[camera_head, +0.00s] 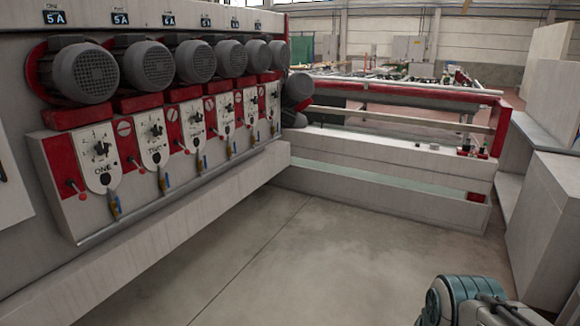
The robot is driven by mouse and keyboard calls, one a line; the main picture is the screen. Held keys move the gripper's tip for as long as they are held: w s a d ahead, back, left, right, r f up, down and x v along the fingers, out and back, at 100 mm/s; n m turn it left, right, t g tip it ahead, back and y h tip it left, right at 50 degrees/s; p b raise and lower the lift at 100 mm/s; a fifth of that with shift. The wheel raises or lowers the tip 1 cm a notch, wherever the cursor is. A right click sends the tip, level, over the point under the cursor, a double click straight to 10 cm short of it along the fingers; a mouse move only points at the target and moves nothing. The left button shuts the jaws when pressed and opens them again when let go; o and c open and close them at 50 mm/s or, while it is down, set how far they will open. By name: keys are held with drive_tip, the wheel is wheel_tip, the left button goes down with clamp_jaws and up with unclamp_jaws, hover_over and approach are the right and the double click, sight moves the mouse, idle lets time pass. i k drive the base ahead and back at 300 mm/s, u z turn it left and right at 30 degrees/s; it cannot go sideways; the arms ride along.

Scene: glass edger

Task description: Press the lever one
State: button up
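The panel labelled ONE (103,160) is the nearest panel, at the left of the machine in the head view. It carries a round dial. A small lever with a red knob (72,186) sticks out at its lower left. The frame does not show which of these is called lever one. Part of my teal and grey arm shows at the bottom right, well apart from the panel. My gripper's fingers are not in view.
Several similar panels, such as TWO (154,148), run away to the right under grey motors (84,73). A pale ledge (170,225) juts out below them. A low rail section (390,165) closes the far side. Grey blocks (546,220) stand at right. The middle floor is clear.

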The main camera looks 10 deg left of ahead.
sight(82, 197)
drive_tip(key=u, duration=0.7)
drive_tip(key=i, duration=1.3)
drive_tip(key=u, duration=0.65)
